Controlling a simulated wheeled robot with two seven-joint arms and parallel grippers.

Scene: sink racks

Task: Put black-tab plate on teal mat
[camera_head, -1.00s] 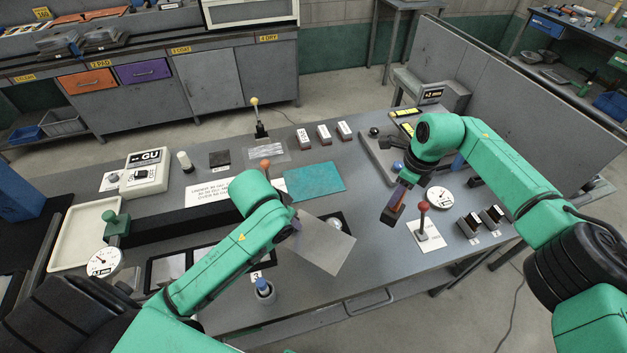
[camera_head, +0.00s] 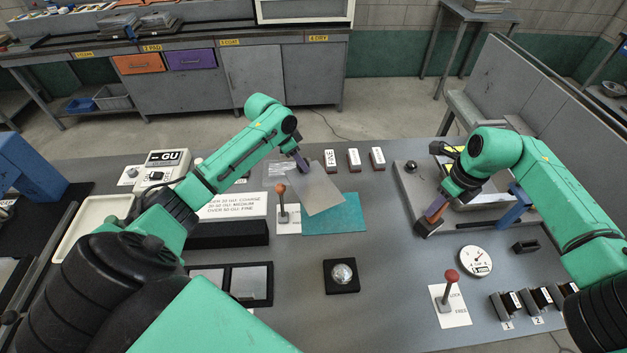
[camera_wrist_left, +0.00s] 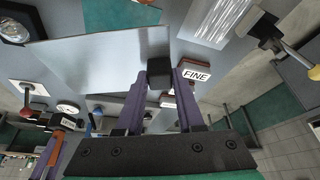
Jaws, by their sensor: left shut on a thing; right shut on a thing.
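A thin grey plate (camera_head: 320,192) hangs tilted from my left gripper (camera_head: 303,166), over the left part of the teal mat (camera_head: 345,222). In the left wrist view the plate (camera_wrist_left: 95,62) spreads out ahead of the purple fingers, and a black tab (camera_wrist_left: 158,68) at its edge sits between the fingertips. The plate hides part of the mat; whether it touches the mat I cannot tell. My right gripper (camera_head: 437,207) is shut on a small dark block with a brown side (camera_head: 428,228), at the near left corner of a grey platform.
A silver dome on a black base (camera_head: 342,275) is in front. A second red-knobbed lever (camera_head: 449,290) and a dial (camera_head: 476,261) are at the right. Bench between is clear.

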